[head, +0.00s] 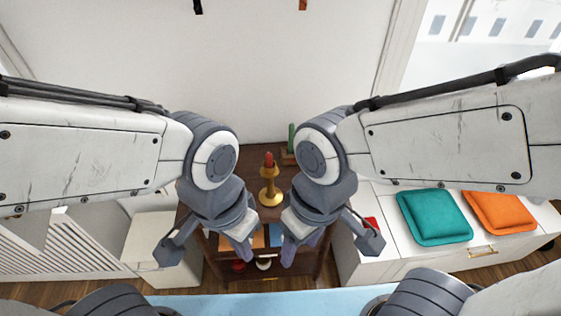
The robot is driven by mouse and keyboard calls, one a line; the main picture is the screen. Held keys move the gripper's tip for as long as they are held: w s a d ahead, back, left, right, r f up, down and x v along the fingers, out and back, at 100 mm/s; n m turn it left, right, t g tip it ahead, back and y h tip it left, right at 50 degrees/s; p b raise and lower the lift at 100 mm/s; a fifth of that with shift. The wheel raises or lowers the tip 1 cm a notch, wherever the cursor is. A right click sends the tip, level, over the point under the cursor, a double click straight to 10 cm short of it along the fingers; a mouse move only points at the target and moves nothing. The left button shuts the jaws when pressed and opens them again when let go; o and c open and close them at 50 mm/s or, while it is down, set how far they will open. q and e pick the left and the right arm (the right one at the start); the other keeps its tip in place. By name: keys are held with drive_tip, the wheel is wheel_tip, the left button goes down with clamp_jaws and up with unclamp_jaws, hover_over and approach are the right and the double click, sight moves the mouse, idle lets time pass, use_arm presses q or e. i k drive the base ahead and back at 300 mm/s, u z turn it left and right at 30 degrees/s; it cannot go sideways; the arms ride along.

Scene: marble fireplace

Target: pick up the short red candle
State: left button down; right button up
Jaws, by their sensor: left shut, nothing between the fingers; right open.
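A short red candle (268,159) stands upright in a gold candle holder (270,192) on a dark brown wooden cabinet (245,158), between my two arms. My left gripper (207,249) is in front of the cabinet's left side, nearer to me than the candle. It is shut and holds nothing. My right gripper (329,247) is in front of the cabinet's right side, open and empty. Neither gripper touches the candle. My wrists hide parts of the cabinet top on both sides.
A tall green item (291,137) stands at the back of the cabinet, partly behind my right wrist. Lower shelves hold a red item (238,266) and a white one (263,264). A white bench at right carries teal (434,216) and orange (499,211) cushions.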

sight(269, 156)
drive_tip(key=z, duration=1.7)
drive_tip(key=i, duration=0.9)
drive_tip(key=u, duration=2.9)
